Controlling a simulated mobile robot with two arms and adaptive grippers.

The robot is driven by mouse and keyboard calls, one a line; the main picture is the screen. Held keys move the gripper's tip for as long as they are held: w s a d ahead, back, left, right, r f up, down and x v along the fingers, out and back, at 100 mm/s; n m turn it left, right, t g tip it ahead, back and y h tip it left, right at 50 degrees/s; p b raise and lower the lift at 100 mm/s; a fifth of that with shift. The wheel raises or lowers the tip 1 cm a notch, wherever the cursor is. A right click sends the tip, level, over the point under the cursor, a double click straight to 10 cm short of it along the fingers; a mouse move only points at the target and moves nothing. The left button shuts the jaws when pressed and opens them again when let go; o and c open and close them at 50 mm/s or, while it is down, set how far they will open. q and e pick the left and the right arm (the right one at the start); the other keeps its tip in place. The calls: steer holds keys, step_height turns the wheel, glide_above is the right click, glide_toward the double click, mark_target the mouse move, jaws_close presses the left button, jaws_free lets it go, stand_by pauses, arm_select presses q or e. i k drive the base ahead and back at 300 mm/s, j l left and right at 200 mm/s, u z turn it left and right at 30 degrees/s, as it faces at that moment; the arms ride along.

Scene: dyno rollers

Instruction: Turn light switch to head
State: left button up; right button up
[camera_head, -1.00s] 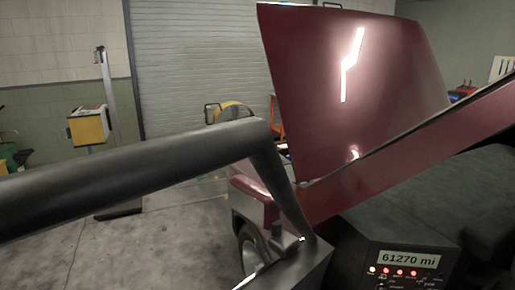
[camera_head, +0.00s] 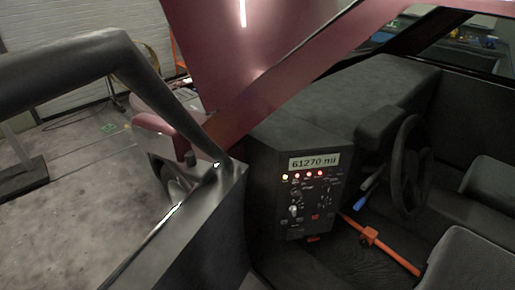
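A dark control panel (camera_head: 296,190) stands on the car's dashboard near the middle of the view. Its display (camera_head: 314,163) reads 61270 mi, with a row of small lit lamps below it. Small knobs and switches (camera_head: 294,211) sit on the lower part of the panel. Their labels are too small to read, so I cannot tell which one is the light switch or how it is set. Neither of my grippers is in view.
The open car door (camera_head: 205,225) and its dark frame fill the left side. The steering wheel (camera_head: 405,165) is right of the panel, with a blue-tipped lever (camera_head: 360,203) below. An orange bar (camera_head: 385,254) crosses the footwell. Seats (camera_head: 470,262) are at the right. Bare floor (camera_head: 65,205) shows at left.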

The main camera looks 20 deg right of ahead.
mark_target(326, 188)
steer(key=z, duration=1.25)
steer(key=k+l, duration=0.05)
steer(key=l, duration=0.05)
